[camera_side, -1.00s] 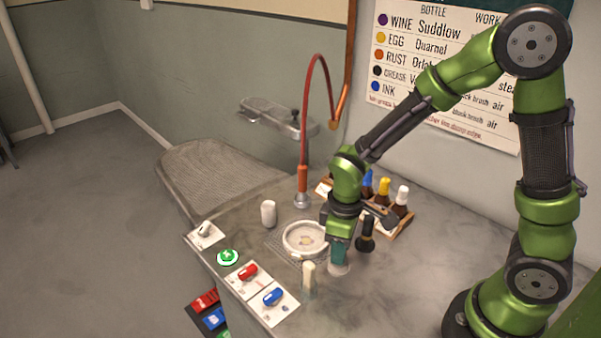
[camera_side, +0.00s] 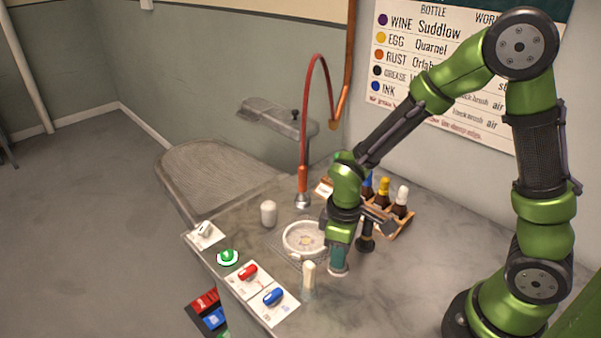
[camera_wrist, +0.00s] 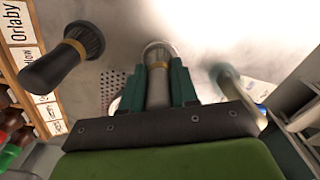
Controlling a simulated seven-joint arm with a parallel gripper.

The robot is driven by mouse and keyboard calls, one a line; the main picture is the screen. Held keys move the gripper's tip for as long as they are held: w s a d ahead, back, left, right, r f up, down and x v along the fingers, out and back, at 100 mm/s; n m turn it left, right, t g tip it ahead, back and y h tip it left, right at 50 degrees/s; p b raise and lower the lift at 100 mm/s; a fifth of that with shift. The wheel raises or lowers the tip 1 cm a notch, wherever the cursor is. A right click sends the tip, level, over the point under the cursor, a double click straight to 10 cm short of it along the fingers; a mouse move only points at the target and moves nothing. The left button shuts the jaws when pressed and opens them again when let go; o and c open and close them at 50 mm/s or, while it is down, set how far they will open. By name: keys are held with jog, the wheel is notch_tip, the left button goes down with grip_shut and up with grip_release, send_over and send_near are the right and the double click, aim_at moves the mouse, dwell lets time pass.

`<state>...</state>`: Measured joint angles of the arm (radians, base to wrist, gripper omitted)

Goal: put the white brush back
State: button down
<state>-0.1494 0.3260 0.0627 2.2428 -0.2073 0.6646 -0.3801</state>
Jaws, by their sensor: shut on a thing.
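A round white dish (camera_side: 290,240) lies left of my gripper. A slim cream-topped item (camera_side: 309,277) stands in front, and a white container (camera_side: 268,214) farther left. A bottle rack (camera_side: 404,228) is behind. The counter's right front is clear.

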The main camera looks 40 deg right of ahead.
jog(key=c, duration=0.8)
grip_release()
jog(key=shift+o, duration=0.5)
jog(key=shift+o, duration=1.2)
jog(key=shift+r, duration=0.15)
jog(key=shift+r, duration=3.65)
